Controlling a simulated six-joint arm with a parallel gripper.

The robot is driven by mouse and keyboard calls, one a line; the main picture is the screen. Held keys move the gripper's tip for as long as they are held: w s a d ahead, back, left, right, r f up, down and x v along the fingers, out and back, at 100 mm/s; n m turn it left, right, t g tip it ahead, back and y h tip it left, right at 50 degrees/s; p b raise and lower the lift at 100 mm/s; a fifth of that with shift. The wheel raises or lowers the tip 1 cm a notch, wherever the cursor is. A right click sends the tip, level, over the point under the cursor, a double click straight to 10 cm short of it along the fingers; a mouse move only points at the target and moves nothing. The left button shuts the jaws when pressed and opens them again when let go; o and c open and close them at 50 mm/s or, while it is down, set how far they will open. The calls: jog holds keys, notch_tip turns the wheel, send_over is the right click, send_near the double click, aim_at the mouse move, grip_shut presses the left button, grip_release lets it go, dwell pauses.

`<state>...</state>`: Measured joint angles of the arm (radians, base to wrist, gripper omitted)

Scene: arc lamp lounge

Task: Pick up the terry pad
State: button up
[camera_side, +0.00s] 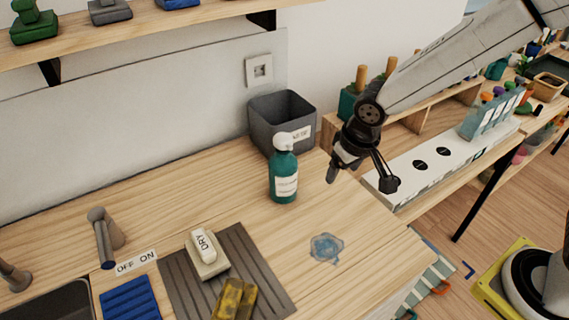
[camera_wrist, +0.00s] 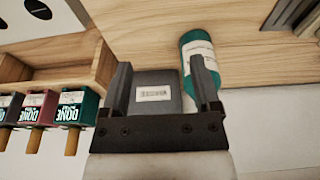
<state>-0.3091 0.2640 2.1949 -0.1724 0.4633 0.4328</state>
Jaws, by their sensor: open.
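A beige pad with a white grip marked DRY (camera_side: 207,255), which looks like the terry pad, lies on a grey ribbed mat (camera_side: 258,270) on the wooden counter. A yellow, dark-blotched sponge (camera_side: 235,299) lies just in front of it. My gripper (camera_side: 360,178) is open and empty, raised above the right part of the counter, well to the right of the pad. In the wrist view my gripper (camera_wrist: 161,88) shows spread fingers with a grey bin beyond them.
A teal spray bottle (camera_side: 284,178) stands between the pad and my gripper, with the grey bin (camera_side: 283,120) behind it. A blue wet patch (camera_side: 326,248) lies on the counter. Wooden-handled DONE holders (camera_wrist: 77,105) also show.

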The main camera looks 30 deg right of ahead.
jog(key=w+a+f, duration=0.1)
jog(key=w+a, duration=0.3)
jog(key=a, duration=1.1)
jog(key=t, duration=0.2)
send_over(203, 243)
jog(key=s, duration=0.3)
notch_tip(203, 243, down, 2)
jog(key=shift+a, duration=0.1)
jog(key=shift+x, duration=1.3)
jog(key=shift+x, duration=2.6)
jog(key=shift+w, duration=0.1)
grip_shut()
